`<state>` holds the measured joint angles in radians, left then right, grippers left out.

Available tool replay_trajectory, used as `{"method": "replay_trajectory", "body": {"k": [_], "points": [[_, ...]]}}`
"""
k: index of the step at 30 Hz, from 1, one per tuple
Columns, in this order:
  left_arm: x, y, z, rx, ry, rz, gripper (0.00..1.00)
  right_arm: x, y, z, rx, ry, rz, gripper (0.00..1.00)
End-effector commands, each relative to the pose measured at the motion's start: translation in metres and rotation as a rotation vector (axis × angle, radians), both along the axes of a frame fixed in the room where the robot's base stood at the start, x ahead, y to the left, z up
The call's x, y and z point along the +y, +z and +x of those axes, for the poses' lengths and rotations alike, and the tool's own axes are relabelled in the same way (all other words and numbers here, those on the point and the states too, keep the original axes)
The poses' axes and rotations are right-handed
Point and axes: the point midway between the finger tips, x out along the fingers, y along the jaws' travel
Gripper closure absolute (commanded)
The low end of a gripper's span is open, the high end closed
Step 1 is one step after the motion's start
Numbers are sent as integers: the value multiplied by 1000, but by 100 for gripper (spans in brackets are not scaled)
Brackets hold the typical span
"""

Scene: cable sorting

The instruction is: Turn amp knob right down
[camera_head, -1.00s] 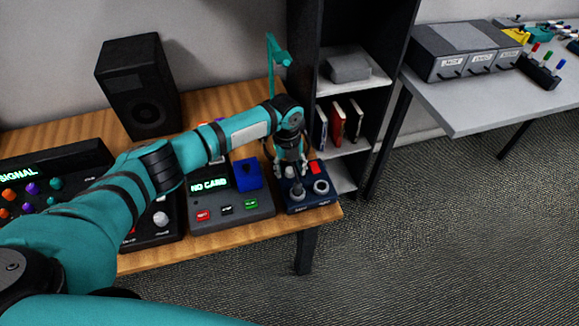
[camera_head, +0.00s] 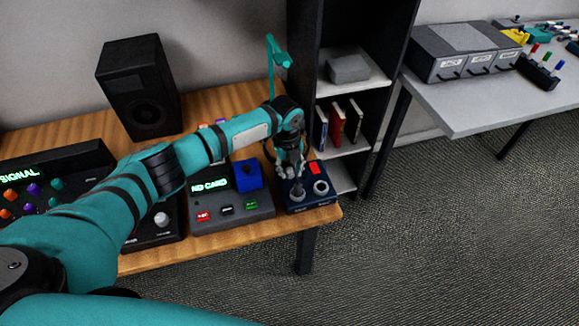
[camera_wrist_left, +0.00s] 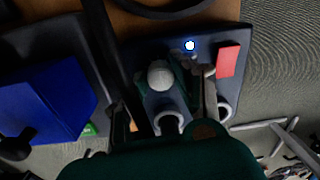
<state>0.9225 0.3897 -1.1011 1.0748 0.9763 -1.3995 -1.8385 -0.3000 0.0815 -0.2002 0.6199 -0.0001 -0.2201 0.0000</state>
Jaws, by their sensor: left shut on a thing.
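The amp is a small dark blue box (camera_head: 318,207) at the right end of the wooden table. Its top has a red switch (camera_head: 315,168) and two ring-shaped sockets near the front. My left gripper (camera_head: 291,174) is over the back left of the amp top, pointing down, with its fingers shut on the amp knob. In the left wrist view the pale round knob (camera_wrist_left: 160,74) shows near the fingers, with the red switch (camera_wrist_left: 228,60) to its right. In the head view the fingers hide the knob, so how far it is turned cannot be told. My right gripper is not in view.
A grey device (camera_head: 262,211) with a "NO CARD" display and a blue block (camera_head: 249,174) stands just left of the amp. A black speaker (camera_head: 140,85) stands behind. A dark shelf (camera_head: 303,60) rises behind the amp. Floor lies open to the right.

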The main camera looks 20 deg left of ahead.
Motion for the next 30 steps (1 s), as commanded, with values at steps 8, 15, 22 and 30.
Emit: {"method": "replay_trajectory", "body": {"k": [8, 15, 22, 30], "points": [[-1, 4, -1, 1, 221, -1, 100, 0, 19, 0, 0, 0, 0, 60], [-1, 4, -1, 2, 451, -1, 100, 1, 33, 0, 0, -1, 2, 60], [-1, 4, -1, 0, 670, -1, 100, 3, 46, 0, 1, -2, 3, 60], [-1, 3, 0, -1, 926, -1, 100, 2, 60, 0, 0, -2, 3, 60]]}}
